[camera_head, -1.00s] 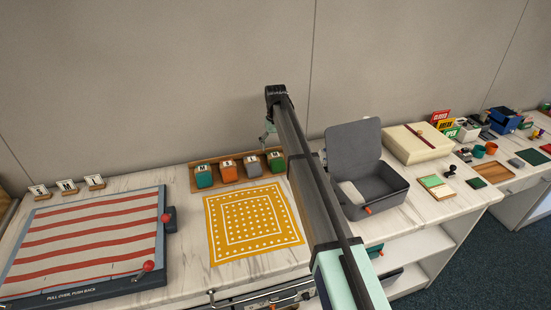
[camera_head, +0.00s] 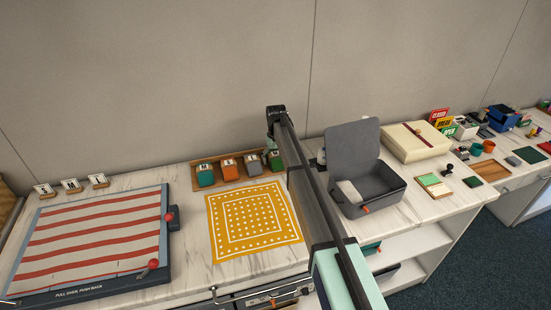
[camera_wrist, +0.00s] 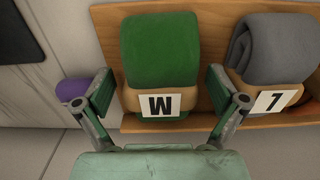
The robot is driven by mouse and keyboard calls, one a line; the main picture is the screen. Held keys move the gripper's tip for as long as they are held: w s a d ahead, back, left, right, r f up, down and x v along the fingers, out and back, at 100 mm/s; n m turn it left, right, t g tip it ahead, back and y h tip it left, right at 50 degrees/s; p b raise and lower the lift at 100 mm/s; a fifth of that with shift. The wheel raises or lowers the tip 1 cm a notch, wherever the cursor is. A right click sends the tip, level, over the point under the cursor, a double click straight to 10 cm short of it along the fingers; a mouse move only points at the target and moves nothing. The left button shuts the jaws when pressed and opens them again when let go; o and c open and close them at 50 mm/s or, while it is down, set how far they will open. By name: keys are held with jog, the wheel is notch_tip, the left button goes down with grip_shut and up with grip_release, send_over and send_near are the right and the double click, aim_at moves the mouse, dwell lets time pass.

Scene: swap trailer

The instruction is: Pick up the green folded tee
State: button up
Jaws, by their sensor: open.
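The green folded tee (camera_wrist: 160,50) is a rolled bundle with a tan band and a white letter card. It sits on a wooden tray in the wrist view, and in the head view it is the rightmost bundle (camera_head: 275,160), partly beside my arm. My gripper (camera_wrist: 157,88) is open, with one finger on each side of the tee in the picture. The fingers look empty; whether they touch the tee cannot be told.
A grey bundle (camera_wrist: 275,48) stands close beside the tee in the wooden tray (camera_wrist: 210,122). A purple item (camera_wrist: 73,90) shows past the other finger. In the head view are an orange bundle (camera_head: 229,170), a yellow dotted cloth (camera_head: 250,225) and an open grey case (camera_head: 380,185).

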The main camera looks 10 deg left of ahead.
jog(key=c, duration=1.3)
jog(key=shift+c, duration=0.2)
